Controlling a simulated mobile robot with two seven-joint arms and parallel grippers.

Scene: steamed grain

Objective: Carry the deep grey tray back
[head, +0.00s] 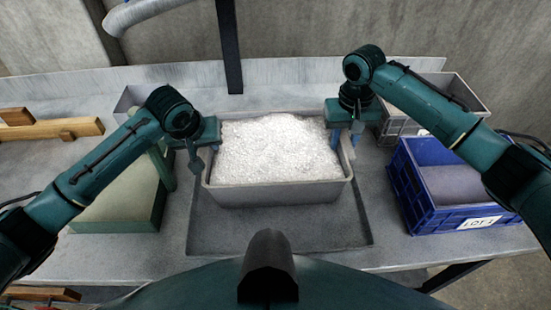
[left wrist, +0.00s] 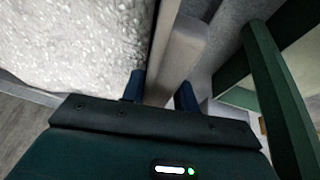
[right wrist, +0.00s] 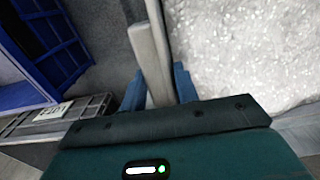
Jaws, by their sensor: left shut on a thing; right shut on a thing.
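The deep grey tray (head: 280,194) is full of white grain (head: 275,148) and stands in the middle of the head view, over the back part of a dark recessed area. My left gripper (head: 197,160) is at the tray's left side, shut on its left handle; the handle shows between the fingers in the left wrist view (left wrist: 172,55). My right gripper (head: 346,135) is at the right side, shut on the right handle, seen in the right wrist view (right wrist: 152,60). The tray looks level. I cannot tell whether its base touches the surface.
A blue crate (head: 440,212) with a label and a grey crate (head: 462,92) stand on the right. The recessed area (head: 280,235) in front of the tray is bare. A dark post (head: 229,45) rises behind.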

